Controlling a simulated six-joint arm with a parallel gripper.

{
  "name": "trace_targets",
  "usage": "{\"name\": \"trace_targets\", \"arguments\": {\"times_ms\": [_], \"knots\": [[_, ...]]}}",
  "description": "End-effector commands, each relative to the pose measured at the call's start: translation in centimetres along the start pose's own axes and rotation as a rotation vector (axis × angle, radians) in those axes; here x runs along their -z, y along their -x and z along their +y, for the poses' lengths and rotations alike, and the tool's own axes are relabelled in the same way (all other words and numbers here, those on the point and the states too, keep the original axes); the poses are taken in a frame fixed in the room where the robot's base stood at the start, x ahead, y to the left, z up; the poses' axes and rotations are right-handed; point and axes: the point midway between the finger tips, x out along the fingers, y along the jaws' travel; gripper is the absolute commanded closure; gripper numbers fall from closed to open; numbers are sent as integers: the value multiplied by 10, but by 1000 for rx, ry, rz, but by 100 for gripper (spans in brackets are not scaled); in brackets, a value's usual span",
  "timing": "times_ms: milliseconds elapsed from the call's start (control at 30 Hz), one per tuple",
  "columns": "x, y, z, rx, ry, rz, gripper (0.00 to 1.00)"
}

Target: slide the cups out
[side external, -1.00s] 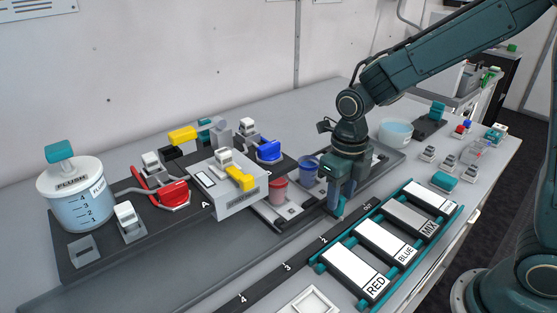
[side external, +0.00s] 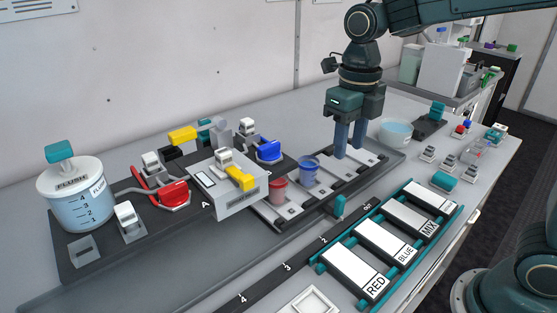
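A red cup (side external: 278,190) and a blue cup (side external: 308,172) stand upright on a light sliding tray (side external: 290,213) beside the grey-white dispenser box (side external: 228,190). The red cup is nearer the box and partly hidden by it. A teal handle (side external: 339,206) stands at the front edge of the tray area, beside the numbered black strip. My gripper (side external: 349,152) is above the rear right of the tray, right of the blue cup, fingers pointing down with a gap between them. It holds nothing that I can see and is apart from the handle.
A teal rack (side external: 318,267) with RED, BLUE and MIX label plates lies in front. Red (side external: 170,194) and blue (side external: 268,150) levers flank the box. A FLUSH jar (side external: 76,196) stands left; a clear bowl (side external: 396,131) stands behind right.

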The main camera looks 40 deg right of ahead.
Motion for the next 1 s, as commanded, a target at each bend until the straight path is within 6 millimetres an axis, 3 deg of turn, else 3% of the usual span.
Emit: {"name": "trace_targets", "arguments": {"times_ms": [567,1000], "knots": [[0,0,0,0,-62,1,62],[0,-3,0,1,-570,2,62]]}}
